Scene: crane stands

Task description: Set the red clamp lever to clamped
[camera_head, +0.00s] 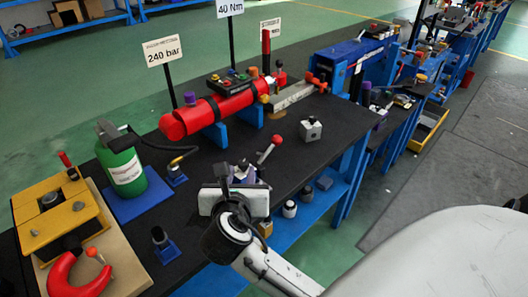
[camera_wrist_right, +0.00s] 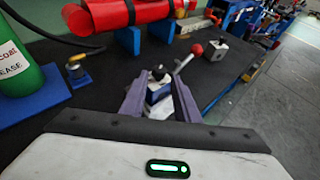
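A lever with a red ball (camera_head: 277,140) and a pale shaft rises from the dark bench just beyond my right gripper (camera_head: 241,170). The red ball also shows in the right wrist view (camera_wrist_right: 197,49). My right gripper's purple fingers (camera_wrist_right: 160,100) stand apart. A small blue and white block with a black knob (camera_wrist_right: 159,77) appears between them in that view; contact cannot be told. The lever's base is partly hidden by the gripper. Another red-handled lever (camera_head: 67,160) stands on the yellow plate at the left. My left gripper is not in view.
A red cylinder (camera_head: 215,112) on blue supports lies behind the gripper. A green bottle (camera_head: 122,168) stands on a blue base (camera_head: 145,198) to the left. A grey block (camera_head: 311,130) sits to the right. Bare dark bench surface surrounds that block.

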